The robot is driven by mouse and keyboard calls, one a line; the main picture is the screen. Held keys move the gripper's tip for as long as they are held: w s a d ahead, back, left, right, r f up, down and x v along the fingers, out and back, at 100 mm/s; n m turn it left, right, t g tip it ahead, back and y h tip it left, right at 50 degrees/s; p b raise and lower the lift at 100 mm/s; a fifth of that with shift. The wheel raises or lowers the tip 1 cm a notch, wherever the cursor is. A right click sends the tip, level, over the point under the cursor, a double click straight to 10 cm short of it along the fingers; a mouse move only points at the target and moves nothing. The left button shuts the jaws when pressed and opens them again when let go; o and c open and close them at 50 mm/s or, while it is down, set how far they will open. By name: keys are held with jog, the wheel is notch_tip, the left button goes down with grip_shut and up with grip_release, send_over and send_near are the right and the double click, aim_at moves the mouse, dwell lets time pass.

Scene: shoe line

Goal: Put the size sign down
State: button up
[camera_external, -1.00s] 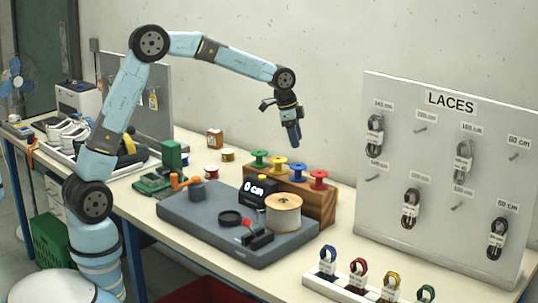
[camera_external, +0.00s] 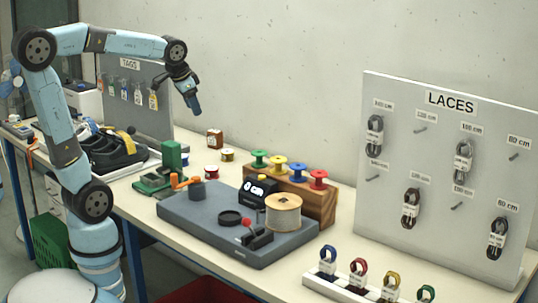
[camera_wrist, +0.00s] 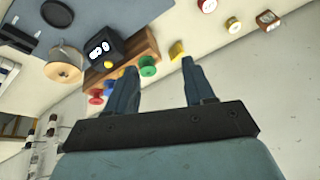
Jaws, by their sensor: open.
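My gripper (camera_external: 194,103) hangs in the air at the upper left, in front of the wall and right of the tags board. In the wrist view its two fingers (camera_wrist: 160,68) are apart with nothing held between them. I cannot pick out a separate size sign for certain.
A wooden rack (camera_external: 320,205) with coloured spools stands behind the measuring base. The tags board (camera_external: 160,75) and dark shoes (camera_external: 110,150) are at the left. Coloured lace rings stand in a white holder (camera_external: 330,287) at the front right.

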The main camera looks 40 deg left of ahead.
jog(key=s+a+f+n, duration=0.2)
jog(key=s+a, duration=0.1)
jog(key=s, duration=0.5)
jog(key=s+a+f+n+t, duration=0.1)
jog(key=s+a+n, duration=0.1)
jog(key=s, duration=0.6)
jog(key=shift+a+f, duration=0.35)
jog(key=shift+a, duration=0.45)
